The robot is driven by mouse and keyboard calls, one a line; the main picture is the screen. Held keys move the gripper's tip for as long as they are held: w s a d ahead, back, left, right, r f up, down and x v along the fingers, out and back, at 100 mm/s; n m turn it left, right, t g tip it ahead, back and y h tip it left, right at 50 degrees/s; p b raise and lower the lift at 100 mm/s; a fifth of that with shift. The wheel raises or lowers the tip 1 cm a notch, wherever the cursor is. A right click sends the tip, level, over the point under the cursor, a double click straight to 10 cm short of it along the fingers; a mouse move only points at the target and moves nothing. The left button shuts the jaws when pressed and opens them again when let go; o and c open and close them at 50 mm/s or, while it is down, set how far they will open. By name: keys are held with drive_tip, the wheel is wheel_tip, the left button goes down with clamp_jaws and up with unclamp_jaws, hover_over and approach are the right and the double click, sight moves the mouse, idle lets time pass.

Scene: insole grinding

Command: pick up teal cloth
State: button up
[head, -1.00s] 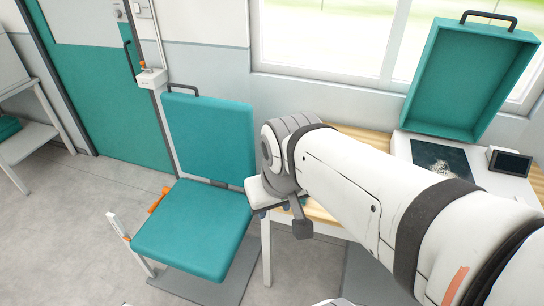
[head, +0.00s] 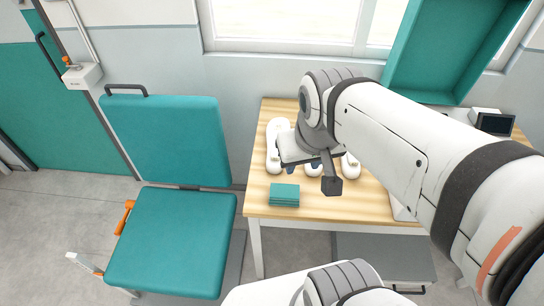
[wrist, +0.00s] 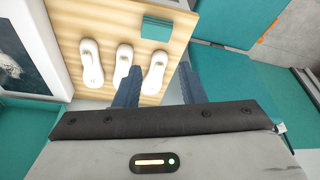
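The teal cloth (head: 284,195) is a small folded stack lying on the wooden table (head: 266,140), near its front left corner. In the wrist view the cloth (wrist: 156,28) lies at the top, beyond the fingertips. The cloth is fully visible in the head view.
Several white insole-shaped pieces (head: 274,145) lie on the table beside the cloth. A teal chair (head: 172,240) stands left of the table. A window is behind.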

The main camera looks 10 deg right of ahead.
sight(285, 190)
drive_tip(key=shift+o, duration=0.8)
drive_tip(key=shift+w+d+f, duration=0.15)
drive_tip(key=shift+w+f, duration=0.1)
drive_tip(key=o, duration=0.4)
drive_tip(key=shift+m+g, duration=0.5)
drive_tip(key=shift+g, duration=0.1)
drive_tip(key=w+f+b, duration=0.1)
drive_tip(key=f+b, duration=0.1)
drive_tip(key=w+d+f+b, duration=0.1)
drive_tip(key=f+b, duration=0.1)
drive_tip(key=w+f+b, duration=0.2)
drive_tip(key=f, duration=0.1)
drive_tip(key=shift+w+d, duration=0.1)
drive_tip(key=shift+d, duration=0.05)
drive_tip(key=o, duration=0.8)
drive_tip(key=w+f+b, duration=0.3)
drive_tip(key=f, duration=0.2)
drive_tip(key=w+f+m+g+b, duration=0.1)
drive_tip(key=w+f+b, duration=0.3)
drive_tip(key=f, duration=0.2)
drive_tip(key=w+f+m+g+b, duration=0.1)
drive_tip(key=w+f+b, duration=0.2)
drive_tip(key=f, duration=0.3)
drive_tip(key=shift+w+f+b, duration=0.15)
drive_tip(key=shift+w+b, duration=0.05)
drive_tip(key=shift+b, duration=0.35)
drive_tip(key=shift+m, duration=0.3)
drive_tip(key=shift+w+f+b, duration=0.1)
drive_tip(key=shift+f+b, duration=0.3)
drive_tip(key=shift+f, duration=3.7)
